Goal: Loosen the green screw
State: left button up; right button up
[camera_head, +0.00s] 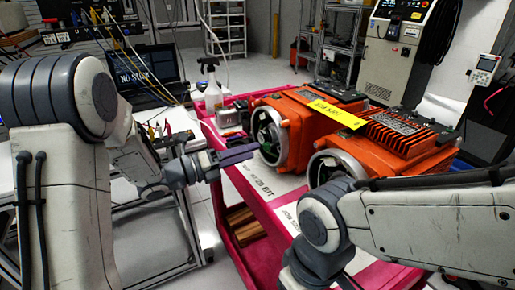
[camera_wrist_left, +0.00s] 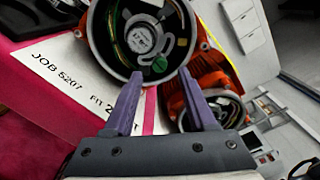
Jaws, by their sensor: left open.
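Two orange servo housings stand side by side on the red cart. The left housing (camera_head: 299,128) has an open round end facing left, and the right housing (camera_head: 395,145) has a similar round end. In the left wrist view, the open round end (camera_wrist_left: 95,40) shows an encoder inside, with a green screw (camera_wrist_left: 159,64) at its lower edge. My left gripper (camera_head: 252,151) is open and empty in front of this end. In the left wrist view its purple fingertips (camera_wrist_left: 160,76) sit either side of the green screw, apart from it. My right arm shows, but its gripper is out of view.
The red cart (camera_head: 240,205) has a white printed sheet (camera_head: 270,187) in front of the housings. A spray bottle (camera_head: 211,88) stands at its back left corner. A yellow label strip (camera_head: 338,114) lies across the housings. A laptop (camera_head: 150,75) is behind on the left.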

aim_at(264, 148)
pick_arm(q)
jog(key=shift+x, duration=1.8)
grip_shut()
jog(key=shift+n, duration=0.3)
